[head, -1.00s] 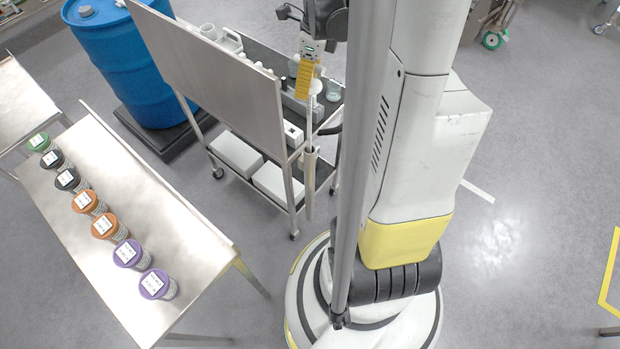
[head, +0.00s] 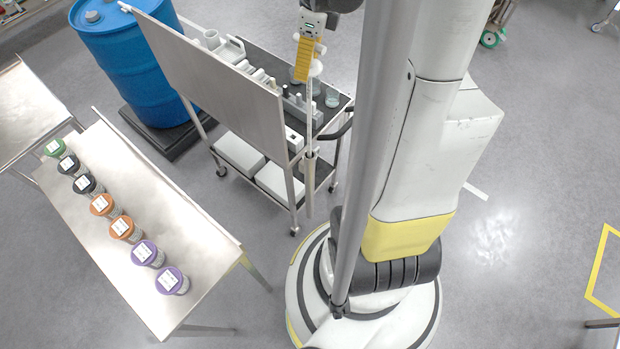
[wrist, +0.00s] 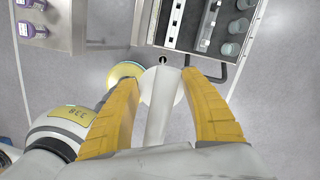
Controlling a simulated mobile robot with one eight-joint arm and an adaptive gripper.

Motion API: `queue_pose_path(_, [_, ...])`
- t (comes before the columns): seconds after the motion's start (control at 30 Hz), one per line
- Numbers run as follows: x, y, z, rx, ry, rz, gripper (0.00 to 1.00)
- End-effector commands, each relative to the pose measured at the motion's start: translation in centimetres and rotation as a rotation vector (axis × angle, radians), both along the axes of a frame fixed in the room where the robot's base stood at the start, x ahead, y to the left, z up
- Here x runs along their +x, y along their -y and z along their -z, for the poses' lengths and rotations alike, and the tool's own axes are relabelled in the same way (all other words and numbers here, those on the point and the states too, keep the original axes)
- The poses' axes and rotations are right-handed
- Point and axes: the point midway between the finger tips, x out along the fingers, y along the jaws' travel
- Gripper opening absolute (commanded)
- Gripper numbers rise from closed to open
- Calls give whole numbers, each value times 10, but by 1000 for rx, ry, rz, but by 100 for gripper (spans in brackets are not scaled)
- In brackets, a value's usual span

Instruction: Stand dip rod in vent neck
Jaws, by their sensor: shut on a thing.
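My gripper (head: 303,72) has yellow fingers and is shut on the dip rod (head: 310,178). The rod is pale and long and hangs roughly upright in front of the near end of the cart, its lower end apart from the floor. In the wrist view the rod's pale shaft and round white collar (wrist: 161,84) lie between the yellow fingers of my gripper (wrist: 163,78). A blue drum (head: 145,80) stands at the upper left, with a pale round fitting (head: 92,16) on its top. I cannot tell whether that fitting is the vent neck.
A steel cart (head: 215,80) with a tall side panel stands between the drum and my arm, carrying bottles and blocks. A steel table (head: 185,235) with several lidded jars is at left. Clear floor (head: 540,150) lies to the right.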

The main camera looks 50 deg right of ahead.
Motion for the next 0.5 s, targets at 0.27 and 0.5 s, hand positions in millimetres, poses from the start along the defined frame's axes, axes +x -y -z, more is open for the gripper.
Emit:
queue_pose_path(0.27, [0,0,-35,0,0,0,13])
queue_pose_path(0.5, [0,0,-61,0,0,0,13])
